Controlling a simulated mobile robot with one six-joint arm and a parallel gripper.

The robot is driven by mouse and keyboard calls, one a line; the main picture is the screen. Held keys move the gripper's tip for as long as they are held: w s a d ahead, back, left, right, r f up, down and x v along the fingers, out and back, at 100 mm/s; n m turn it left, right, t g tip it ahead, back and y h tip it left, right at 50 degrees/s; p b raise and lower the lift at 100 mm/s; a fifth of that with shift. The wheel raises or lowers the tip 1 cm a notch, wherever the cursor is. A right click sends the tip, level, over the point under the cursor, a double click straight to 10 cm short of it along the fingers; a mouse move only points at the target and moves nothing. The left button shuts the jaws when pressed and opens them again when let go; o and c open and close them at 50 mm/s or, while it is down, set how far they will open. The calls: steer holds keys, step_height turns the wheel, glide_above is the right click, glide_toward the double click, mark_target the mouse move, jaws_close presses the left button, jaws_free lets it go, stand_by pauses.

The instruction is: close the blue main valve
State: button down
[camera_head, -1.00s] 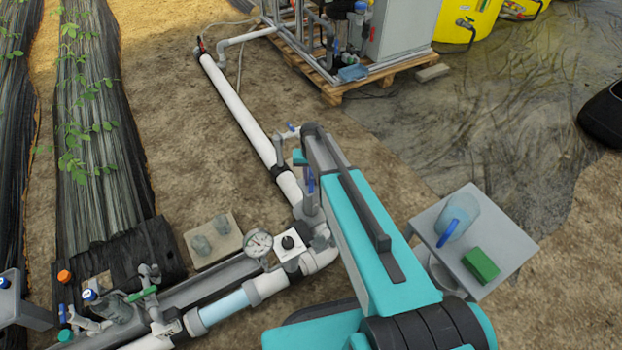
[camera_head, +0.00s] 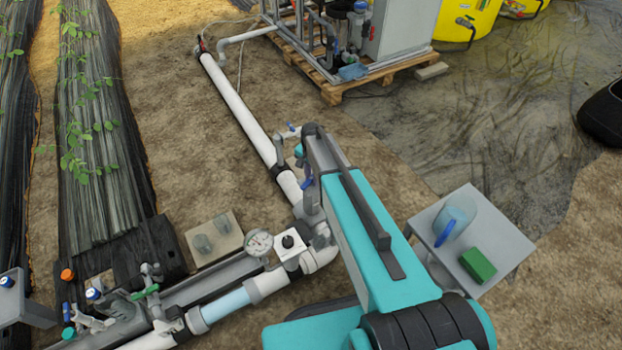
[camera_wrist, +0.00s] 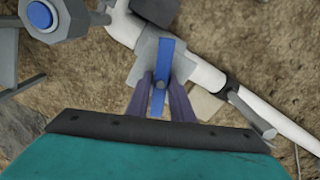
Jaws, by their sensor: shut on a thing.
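The blue main valve shows in the wrist view as a blue lever (camera_wrist: 160,77) over a grey valve body (camera_wrist: 143,55) on the white pipe. The lever lies at an angle to the pipe, neither clearly along it nor square across it. My gripper (camera_wrist: 161,92) has its two dark purple fingers on either side of the lever and is shut on it. In the head view a small part of the blue lever (camera_head: 306,184) shows beside my teal arm, which hides the rest of it and most of my gripper.
The white main pipe (camera_head: 235,108) runs to a pallet skid (camera_head: 350,75) at the back. A pressure gauge (camera_head: 259,242) and a black-knobbed box (camera_head: 291,244) stand close left. A grey side table (camera_head: 510,245) holds a jug (camera_head: 456,218) and green block (camera_head: 478,264).

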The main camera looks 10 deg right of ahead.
steer(key=shift+s+a+f+m+p, duration=0.15)
steer(key=shift+m, duration=0.8)
steer(key=shift+s+a+f+m+p, duration=0.1)
steer(key=shift+a+f+m+p, duration=0.1)
steer(key=shift+m, duration=0.8)
steer(key=shift+s+a+f+m+p, duration=0.1)
steer(key=shift+s+a+m, duration=0.05)
steer(key=shift+m, duration=0.8)
steer(key=c, duration=1.5)
jaws_free()
steer(key=shift+r, duration=0.1)
steer(key=shift+w+d+r+p, duration=0.15)
steer(key=shift+r+p, duration=1.3)
steer(key=shift+r, duration=1.1)
steer(key=shift+w+d+r+p, duration=0.1)
steer(key=shift+r+p, duration=1.3)
steer(key=shift+r, duration=1.1)
